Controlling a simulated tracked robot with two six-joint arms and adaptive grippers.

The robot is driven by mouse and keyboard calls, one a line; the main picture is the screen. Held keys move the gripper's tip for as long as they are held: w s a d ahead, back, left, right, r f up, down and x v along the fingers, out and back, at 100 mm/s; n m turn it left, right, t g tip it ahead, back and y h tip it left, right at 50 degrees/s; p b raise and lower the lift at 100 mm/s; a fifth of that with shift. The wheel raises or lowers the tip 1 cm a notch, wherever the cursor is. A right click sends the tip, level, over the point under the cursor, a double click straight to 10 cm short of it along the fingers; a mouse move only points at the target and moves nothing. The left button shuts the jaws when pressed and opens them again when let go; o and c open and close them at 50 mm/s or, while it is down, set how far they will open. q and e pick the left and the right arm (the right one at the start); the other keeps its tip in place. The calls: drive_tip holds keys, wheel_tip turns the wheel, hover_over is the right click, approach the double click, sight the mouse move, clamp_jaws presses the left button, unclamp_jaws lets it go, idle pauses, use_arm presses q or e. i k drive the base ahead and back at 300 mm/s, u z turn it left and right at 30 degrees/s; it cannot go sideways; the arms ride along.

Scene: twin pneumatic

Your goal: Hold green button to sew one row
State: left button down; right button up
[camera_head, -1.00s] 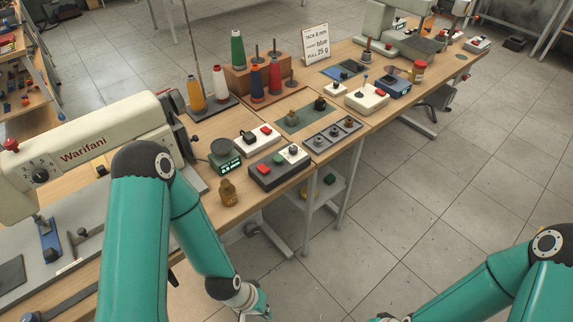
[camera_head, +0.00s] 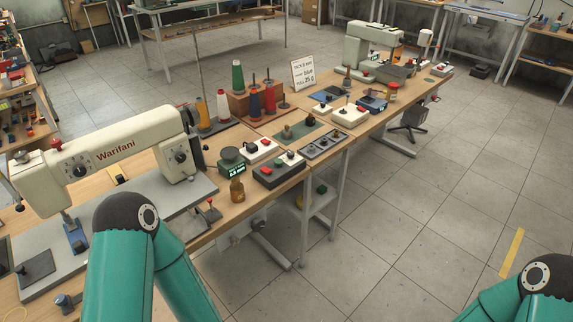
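A dark control box (camera_head: 282,177) sits near the front edge of the table, with a red button (camera_head: 266,170) and a small green button (camera_head: 277,162) beside it. A cream sewing machine (camera_head: 110,148) marked "Warifani" stands at left on a grey base plate (camera_head: 185,200). Another green round piece (camera_head: 321,189) is on a shelf under the table. My teal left arm rises at lower left and my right arm at the lower right corner. Both grippers are out of the picture, so their state is hidden.
A brown bottle (camera_head: 237,191) and a dark scale with green digits (camera_head: 231,163) stand left of the box. Thread cones, a sign (camera_head: 303,73) and a grey three-knob tray (camera_head: 323,144) lie beyond. A second sewing machine (camera_head: 372,45) is farther back. Open tiled floor is at right.

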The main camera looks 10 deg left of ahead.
sight(278, 162)
drive_tip(key=u, duration=0.15)
drive_tip(key=i, duration=0.85)
